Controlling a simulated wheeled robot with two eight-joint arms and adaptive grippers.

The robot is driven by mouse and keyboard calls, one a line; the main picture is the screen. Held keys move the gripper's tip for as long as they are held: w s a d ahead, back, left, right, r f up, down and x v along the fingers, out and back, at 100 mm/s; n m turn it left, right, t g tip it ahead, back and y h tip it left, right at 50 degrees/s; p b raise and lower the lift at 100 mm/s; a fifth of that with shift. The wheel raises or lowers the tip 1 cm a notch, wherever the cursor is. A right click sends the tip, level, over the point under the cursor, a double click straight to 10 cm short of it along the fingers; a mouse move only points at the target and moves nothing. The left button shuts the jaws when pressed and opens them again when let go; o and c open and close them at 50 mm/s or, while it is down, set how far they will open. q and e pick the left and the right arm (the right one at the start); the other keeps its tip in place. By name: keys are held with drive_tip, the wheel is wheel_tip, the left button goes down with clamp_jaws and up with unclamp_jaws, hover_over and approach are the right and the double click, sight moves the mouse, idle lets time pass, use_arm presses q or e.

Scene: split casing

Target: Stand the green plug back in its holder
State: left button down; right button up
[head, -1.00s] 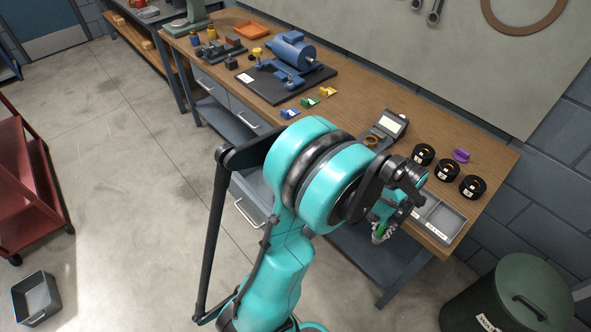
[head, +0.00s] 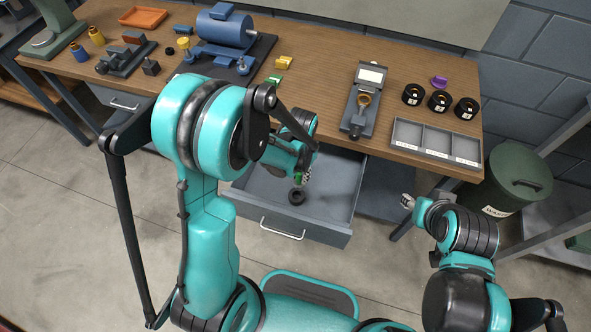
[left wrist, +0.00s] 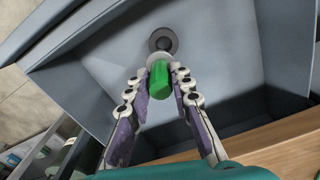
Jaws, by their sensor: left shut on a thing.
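My left gripper (head: 301,178) is shut on the green plug (left wrist: 160,80) and holds it above the open grey drawer (head: 335,228). In the left wrist view the plug sits between both fingers, its pale round end pointing away from me.
Several black round pieces (head: 438,101) stand on the bench near a purple piece (head: 439,82). A three-compartment grey tray (head: 395,132) is at the bench's front edge. A device with a screen (head: 363,100) stands left of it. A green bin (head: 520,170) is at right.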

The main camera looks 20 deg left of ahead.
sight(297, 183)
use_arm(q)
drive_tip(key=shift+s+a+f, duration=0.1)
drive_tip(key=shift+a+f, duration=0.2)
drive_tip(key=shift+a, duration=0.15)
drive_tip(key=shift+a+f+b, duration=0.2)
drive_tip(key=shift+f+b, duration=0.1)
drive_tip(key=shift+b, duration=0.1)
drive_tip(key=shift+d+f+b, duration=0.2)
drive_tip(key=shift+f+b, duration=1.45)
drive_tip(key=shift+f, duration=0.65)
use_arm(e)
drive_tip(key=shift+a+f, duration=0.2)
drive_tip(key=shift+f, duration=0.85)
drive_tip(key=shift+a+f, duration=0.2)
drive_tip(key=shift+f, duration=0.85)
drive_tip(key=shift+f, duration=0.15)
use_arm(q)
drive_tip(key=shift+f+b, duration=1.75)
drive_tip(key=shift+b, duration=0.05)
use_arm(e)
drive_tip(key=shift+f, duration=1.7)
use_arm(q)
drive_tip(key=c, duration=1.3)
unclamp_jaws()
drive_tip(key=shift+o, duration=0.2)
